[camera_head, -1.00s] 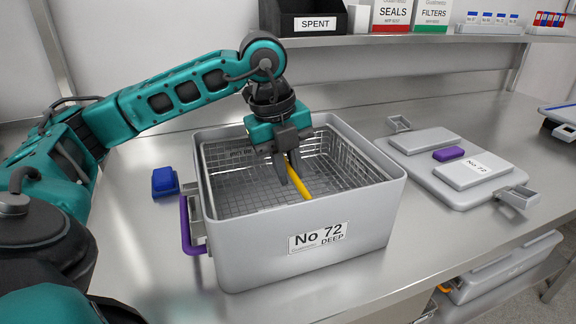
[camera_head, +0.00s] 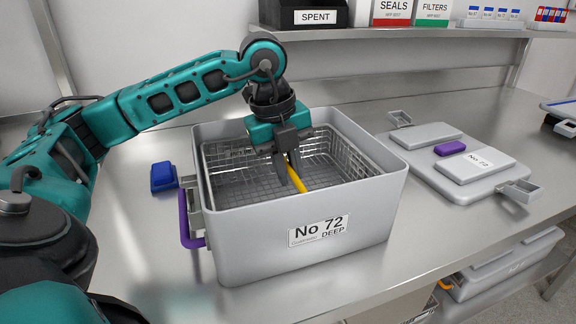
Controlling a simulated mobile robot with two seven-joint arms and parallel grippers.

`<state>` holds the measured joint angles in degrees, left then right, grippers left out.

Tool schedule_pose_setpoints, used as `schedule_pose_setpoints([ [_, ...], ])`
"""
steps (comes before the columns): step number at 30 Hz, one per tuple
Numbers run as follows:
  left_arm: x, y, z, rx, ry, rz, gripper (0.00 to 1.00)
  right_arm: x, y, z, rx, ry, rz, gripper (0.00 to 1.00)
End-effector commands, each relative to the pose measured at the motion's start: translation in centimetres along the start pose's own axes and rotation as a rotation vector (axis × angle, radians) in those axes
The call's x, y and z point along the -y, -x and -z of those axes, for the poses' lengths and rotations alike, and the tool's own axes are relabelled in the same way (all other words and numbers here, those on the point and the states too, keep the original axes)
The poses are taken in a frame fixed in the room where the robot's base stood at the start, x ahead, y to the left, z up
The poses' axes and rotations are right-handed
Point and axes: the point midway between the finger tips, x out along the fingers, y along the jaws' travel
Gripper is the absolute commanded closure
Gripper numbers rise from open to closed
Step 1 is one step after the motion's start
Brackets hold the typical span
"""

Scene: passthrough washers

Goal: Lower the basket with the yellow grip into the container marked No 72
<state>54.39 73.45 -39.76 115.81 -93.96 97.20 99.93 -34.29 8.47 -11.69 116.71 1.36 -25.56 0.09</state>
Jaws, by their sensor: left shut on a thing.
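The grey container marked No 72 DEEP (camera_head: 300,262) stands open on the steel bench. The wire basket (camera_head: 345,157) sits down inside its walls, with its upper rim a little below the container's rim. The basket's yellow grip (camera_head: 298,178) shows between my left gripper's fingers. My left gripper (camera_head: 291,183) reaches down into the container from above and is shut on the yellow grip. Whether the basket touches the container floor is hidden by the front wall. My right gripper is not in view.
A grey lid marked No 72 (camera_head: 452,187) with a purple tab lies on the bench to the right. A purple latch (camera_head: 186,222) hangs on the container's left side. A blue block (camera_head: 164,177) lies left of it. A shelf (camera_head: 400,36) with a SPENT bin runs behind.

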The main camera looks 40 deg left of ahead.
Motion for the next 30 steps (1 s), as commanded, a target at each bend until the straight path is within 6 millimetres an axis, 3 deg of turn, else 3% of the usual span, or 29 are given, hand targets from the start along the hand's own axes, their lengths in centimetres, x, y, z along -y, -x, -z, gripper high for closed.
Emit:
schedule_pose_setpoints([
  [30,-0.3,-1.5,0.0,0.001,0.000,0.002,1.00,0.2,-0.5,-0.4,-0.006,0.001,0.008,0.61],
])
